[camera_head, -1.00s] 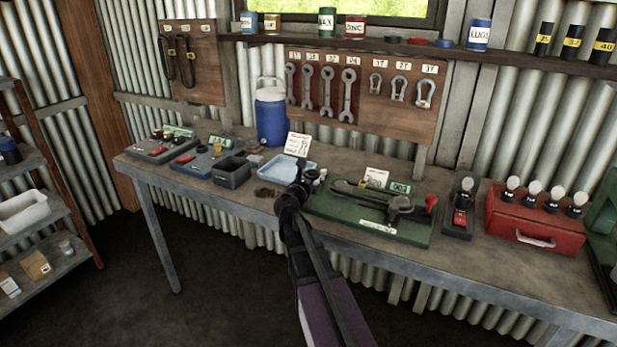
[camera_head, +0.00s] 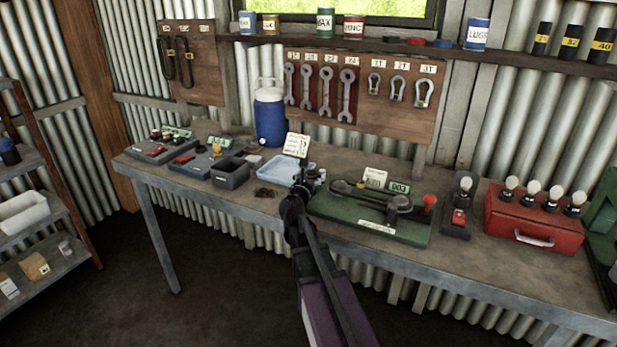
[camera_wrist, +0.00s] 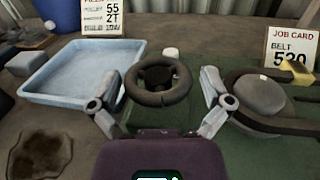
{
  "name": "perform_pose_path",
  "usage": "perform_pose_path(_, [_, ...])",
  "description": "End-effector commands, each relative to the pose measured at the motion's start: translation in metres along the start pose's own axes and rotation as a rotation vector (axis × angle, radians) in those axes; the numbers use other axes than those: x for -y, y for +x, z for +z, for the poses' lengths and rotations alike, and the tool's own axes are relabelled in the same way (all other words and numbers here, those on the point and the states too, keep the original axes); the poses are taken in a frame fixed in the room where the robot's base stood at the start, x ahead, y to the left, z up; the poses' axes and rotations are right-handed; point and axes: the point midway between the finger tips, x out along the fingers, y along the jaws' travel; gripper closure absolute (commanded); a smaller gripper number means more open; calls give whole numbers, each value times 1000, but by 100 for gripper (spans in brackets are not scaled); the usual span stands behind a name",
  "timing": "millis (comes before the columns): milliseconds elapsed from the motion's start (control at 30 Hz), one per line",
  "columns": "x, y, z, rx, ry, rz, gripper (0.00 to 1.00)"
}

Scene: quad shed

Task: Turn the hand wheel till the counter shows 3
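The dark hand wheel (camera_wrist: 158,97) is at the left end of the green base plate (camera_head: 415,237). In the head view my gripper partly hides it. My gripper (camera_wrist: 160,82) is open in the wrist view. One finger is on each side of the wheel, with a visible gap to the rim on both sides. The green counter (camera_head: 398,187) stands behind the belt drive (camera_head: 371,196) and appears to read 003. A red knob (camera_head: 430,201) stands at the right end of the plate.
A pale blue tray (camera_wrist: 62,92) lies close left of the wheel. A job card (camera_wrist: 292,47) stands behind the belt. A switch box (camera_head: 457,221) and a red case (camera_head: 533,235) stand to the right. Another card (camera_head: 297,146) stands behind the tray.

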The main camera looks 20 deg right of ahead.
Motion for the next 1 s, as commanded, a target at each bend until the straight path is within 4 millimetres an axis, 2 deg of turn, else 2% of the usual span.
perform_pose_path(267, [-1,-1,0,0,0,2,0])
perform_pose_path(467, [0,-11,0,0,0,3,0])
perform_pose_path(667, [1,-34,0,0,0,3,0])
perform_pose_path(1000, [2,-89,0,0,0,2,0])
